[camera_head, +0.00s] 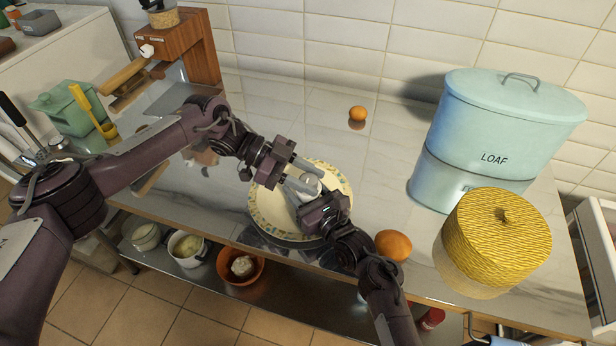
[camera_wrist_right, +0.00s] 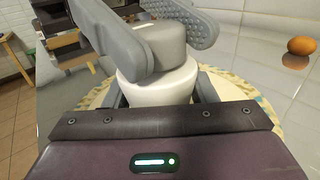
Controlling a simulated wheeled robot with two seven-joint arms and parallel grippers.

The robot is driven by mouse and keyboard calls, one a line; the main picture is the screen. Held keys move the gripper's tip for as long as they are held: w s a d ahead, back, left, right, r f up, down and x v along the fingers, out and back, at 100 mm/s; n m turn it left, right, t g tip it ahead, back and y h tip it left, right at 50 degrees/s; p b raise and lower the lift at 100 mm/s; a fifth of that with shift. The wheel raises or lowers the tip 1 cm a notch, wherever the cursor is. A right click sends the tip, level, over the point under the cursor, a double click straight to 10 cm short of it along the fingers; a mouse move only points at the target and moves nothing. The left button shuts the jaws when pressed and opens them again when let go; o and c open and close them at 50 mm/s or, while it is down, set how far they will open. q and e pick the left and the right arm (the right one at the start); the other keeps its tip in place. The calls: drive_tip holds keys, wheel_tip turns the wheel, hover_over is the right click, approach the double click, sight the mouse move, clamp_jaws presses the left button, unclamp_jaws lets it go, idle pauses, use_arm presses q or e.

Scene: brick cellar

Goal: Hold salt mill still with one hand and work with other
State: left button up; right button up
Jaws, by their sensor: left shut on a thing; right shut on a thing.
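The salt mill (camera_head: 311,183) is small, with a white body and a grey top. It stands over the patterned plate (camera_head: 268,208), between my two grippers, and shows closer in the right wrist view (camera_wrist_right: 158,86). My left gripper (camera_head: 300,172) reaches in from the left and is shut on the mill's grey top. Its large grey fingers flank the top in the right wrist view. My right gripper (camera_head: 306,192) comes from the front right and is shut on the white body. The mill's base is hidden by my right gripper.
A yellow woven cover (camera_head: 495,238) and a blue LOAF bin (camera_head: 500,130) stand at the right. The counter behind the plate is mostly clear. Bowls (camera_head: 238,268) sit on the shelf below.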

sight(308, 178)
use_arm(q)
drive_tip(key=shift+s+d+f+m+g+y, duration=0.1)
drive_tip(key=shift+f+m+g+y, duration=0.1)
drive_tip(key=shift+m+g, duration=0.3)
drive_tip(key=shift+s+d+f+m+g+y, duration=0.1)
drive_tip(key=shift+m+g+y, duration=0.1)
drive_tip(key=shift+m+g, duration=0.3)
drive_tip(key=shift+w+a+r+m+g+y, duration=0.15)
drive_tip(key=shift+m+g+y, duration=0.25)
drive_tip(key=shift+m+g, duration=0.25)
drive_tip(key=shift+w+d+r+m+g+y, duration=0.1)
drive_tip(key=shift+m+g+y, duration=0.3)
drive_tip(key=shift+m+g, duration=0.25)
drive_tip(key=shift+a+m+g+y, duration=0.2)
drive_tip(key=shift+m+g+y, duration=0.2)
drive_tip(key=shift+y, duration=0.1)
drive_tip(key=shift+w, duration=0.1)
drive_tip(key=o, duration=1)
drive_tip(key=shift+r, duration=0.1)
wheel_tip(308, 178, up, 10)
drive_tip(key=shift+f, duration=0.1)
